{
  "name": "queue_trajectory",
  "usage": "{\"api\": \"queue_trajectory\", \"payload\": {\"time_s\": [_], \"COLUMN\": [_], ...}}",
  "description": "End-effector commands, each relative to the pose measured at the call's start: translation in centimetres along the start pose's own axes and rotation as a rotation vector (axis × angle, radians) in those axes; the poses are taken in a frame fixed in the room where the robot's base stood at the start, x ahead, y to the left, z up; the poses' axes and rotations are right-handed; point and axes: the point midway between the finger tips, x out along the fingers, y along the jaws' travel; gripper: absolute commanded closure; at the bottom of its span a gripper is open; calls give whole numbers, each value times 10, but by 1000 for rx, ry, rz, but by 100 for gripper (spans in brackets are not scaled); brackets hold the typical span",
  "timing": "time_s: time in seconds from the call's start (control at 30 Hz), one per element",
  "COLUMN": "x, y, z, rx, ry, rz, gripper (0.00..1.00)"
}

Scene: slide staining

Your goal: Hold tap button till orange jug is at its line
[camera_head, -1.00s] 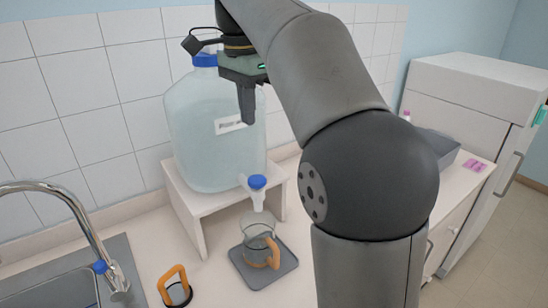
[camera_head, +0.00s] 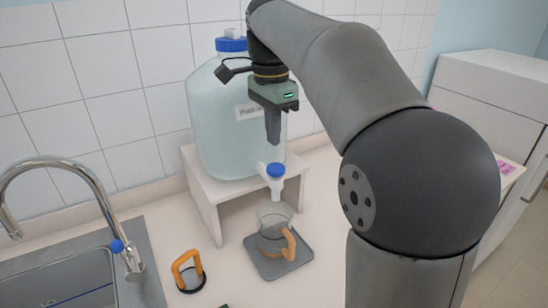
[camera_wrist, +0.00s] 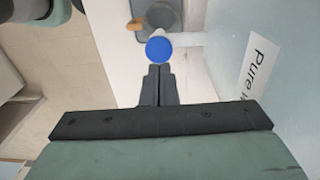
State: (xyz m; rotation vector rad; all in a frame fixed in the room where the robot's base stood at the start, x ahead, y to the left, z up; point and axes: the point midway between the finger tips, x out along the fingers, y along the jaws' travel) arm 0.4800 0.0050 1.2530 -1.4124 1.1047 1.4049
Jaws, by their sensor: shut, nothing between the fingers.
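The tap with a round blue button (camera_head: 275,170) sticks out from the large clear water carboy (camera_head: 222,115). The clear jug with an orange handle (camera_head: 275,232) stands under the tap on a grey square pad (camera_head: 303,262). Its line and water level are too small to tell. My gripper (camera_head: 273,141) is shut and empty, pointing down just above the blue button, with a small gap in the head view. In the wrist view the closed fingertips (camera_wrist: 160,70) lie close to the blue button (camera_wrist: 159,49). Part of the jug shows behind it.
The carboy stands on a white raised shelf (camera_head: 206,195) against the tiled wall. A second orange-handled vessel (camera_head: 188,272) stands on the counter to the left. A sink with a curved faucet (camera_head: 75,165) is at far left.

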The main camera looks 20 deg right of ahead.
Motion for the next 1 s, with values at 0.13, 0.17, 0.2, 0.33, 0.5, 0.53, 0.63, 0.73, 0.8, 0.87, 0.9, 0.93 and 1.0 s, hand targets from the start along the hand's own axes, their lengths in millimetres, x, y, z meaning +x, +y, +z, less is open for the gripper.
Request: {"api": "queue_trajectory", "payload": {"time_s": [0.13, 0.17, 0.2, 0.33, 0.5, 0.53, 0.63, 0.73, 0.8, 0.87, 0.9, 0.93, 1.0], "x": [29, 33, 39, 51, 57, 57, 57, 57, 58, 64, 69, 74, 81], "y": [1, 1, 1, 0, 0, 0, 0, 0, 0, 0, 0, 0, 0], "z": [0, 0, 0, 0, 0, 0, 0, 0, 0, 0, 0, 0, 1], "rx": [0, 0, 0, 0, 0, 0, 0, 0, 0, -1, -1, -1, 0], "ry": [-1, -1, -1, 0, 0, 0, 0, 0, 0, 0, 0, 0, -1], "rz": [3, 2, 3, 1, 0, 0, 0, 0, 0, 1, 1, 0, 2], "gripper": [100, 100, 100, 100, 100, 100, 100, 100, 100, 100, 100, 100, 100]}}
